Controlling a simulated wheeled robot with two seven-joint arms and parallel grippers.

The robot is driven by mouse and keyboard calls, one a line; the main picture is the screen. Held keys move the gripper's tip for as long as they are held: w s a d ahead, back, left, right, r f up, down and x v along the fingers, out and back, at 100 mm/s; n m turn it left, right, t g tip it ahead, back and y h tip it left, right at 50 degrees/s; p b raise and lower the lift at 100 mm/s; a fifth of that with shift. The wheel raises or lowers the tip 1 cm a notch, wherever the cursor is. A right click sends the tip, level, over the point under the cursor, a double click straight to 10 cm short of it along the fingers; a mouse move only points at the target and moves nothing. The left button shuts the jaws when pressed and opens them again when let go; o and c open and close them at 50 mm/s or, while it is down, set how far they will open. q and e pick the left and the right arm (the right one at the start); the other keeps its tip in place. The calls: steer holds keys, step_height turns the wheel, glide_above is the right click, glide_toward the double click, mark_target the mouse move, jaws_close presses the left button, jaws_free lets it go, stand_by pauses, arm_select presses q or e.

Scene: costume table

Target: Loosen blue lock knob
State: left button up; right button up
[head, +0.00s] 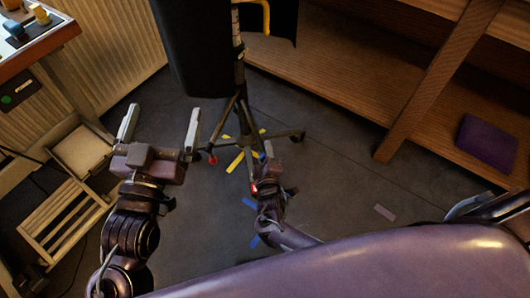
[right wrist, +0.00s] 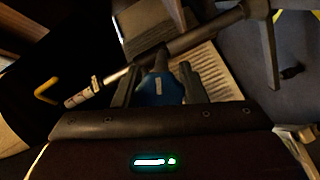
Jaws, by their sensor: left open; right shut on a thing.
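The blue lock knob (right wrist: 158,92) is between the two fingers of my right gripper (right wrist: 160,82) in the right wrist view. That gripper is shut on it. The knob sits beside a dark stand pole (right wrist: 196,38), which runs diagonally across that view. In the head view the tripod stand (head: 239,103) is upright on the floor, and my right gripper is low by its legs, its fingertips hard to make out. My left gripper (head: 162,115) is open and empty, to the left of the stand.
A black cloth or panel (head: 198,45) hangs beside the pole, with a yellow hook (head: 266,15) at the top. Wooden shelving (head: 320,75) with a purple box (head: 486,143) is at right. A slatted wooden rack (head: 62,213) stands at left. Tape marks lie on the floor.

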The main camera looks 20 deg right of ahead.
arm_select(q)
steer(key=shift+r, duration=0.35)
arm_select(e)
steer(key=shift+n, duration=0.6)
steer(key=o, duration=1)
steer(key=shift+s, duration=0.1)
arm_select(q)
steer(key=s+f+g+y+p, duration=0.2)
steer(key=s+f+g, duration=0.2)
steer(key=f, duration=1.2)
steer(key=shift+s+a+g+y, duration=0.2)
steer(key=shift+g+y, duration=0.2)
steer(key=shift+g, duration=1.5)
arm_select(e)
steer(key=shift+v, duration=3.75)
steer(key=shift+a+f, duration=0.1)
steer(key=shift+a, duration=0.05)
